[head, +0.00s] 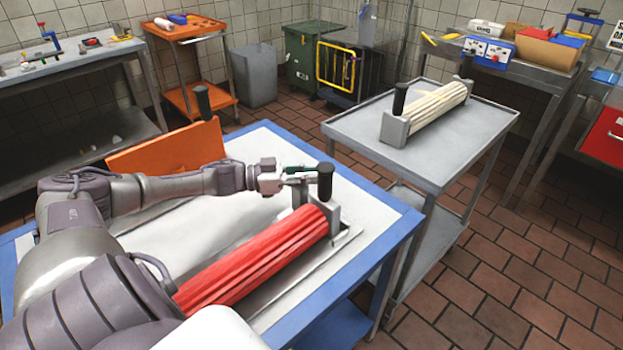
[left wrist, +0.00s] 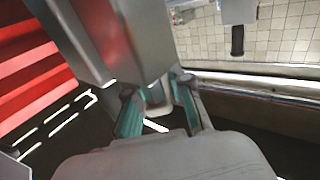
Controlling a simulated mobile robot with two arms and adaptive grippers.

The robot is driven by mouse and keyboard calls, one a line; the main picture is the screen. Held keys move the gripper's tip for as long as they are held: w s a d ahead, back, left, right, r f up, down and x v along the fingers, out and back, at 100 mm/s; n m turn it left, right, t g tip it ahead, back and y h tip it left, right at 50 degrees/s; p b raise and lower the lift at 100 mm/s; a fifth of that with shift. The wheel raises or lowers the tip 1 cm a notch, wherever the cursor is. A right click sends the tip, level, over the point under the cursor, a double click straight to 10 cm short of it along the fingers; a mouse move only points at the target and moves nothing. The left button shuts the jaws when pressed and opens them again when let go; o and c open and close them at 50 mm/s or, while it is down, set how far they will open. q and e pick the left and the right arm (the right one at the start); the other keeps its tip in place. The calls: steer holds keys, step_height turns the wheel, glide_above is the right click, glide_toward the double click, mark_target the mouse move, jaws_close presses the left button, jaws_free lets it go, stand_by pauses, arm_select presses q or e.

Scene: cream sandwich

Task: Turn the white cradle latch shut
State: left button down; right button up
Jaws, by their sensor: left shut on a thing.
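A red fluted roller (head: 255,262) lies in a grey cradle on the blue-edged table; it also shows in the left wrist view (left wrist: 30,75). A black upright handle (head: 325,181) stands at the cradle's far end. My left gripper (head: 290,176) is at that end, just left of the handle. In the left wrist view its teal-padded fingers (left wrist: 158,98) are on both sides of a small pale piece (left wrist: 155,108), which looks like the white latch. The fingers and the grey end bracket (left wrist: 125,40) hide most of it. My right gripper is not in view.
A cream fluted roller (head: 438,103) rests in another grey cradle on a grey cart (head: 350,127) to the right. An orange panel (head: 170,150) stands behind my left arm. Benches line the walls, and tiled floor (head: 500,270) is clear at right.

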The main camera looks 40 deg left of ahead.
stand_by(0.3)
arm_select(q)
steer(key=c, duration=1)
jaws_free()
steer(key=shift+c, duration=0.2)
steer(key=shift+s, duration=0.1)
steer(key=v, duration=1.2)
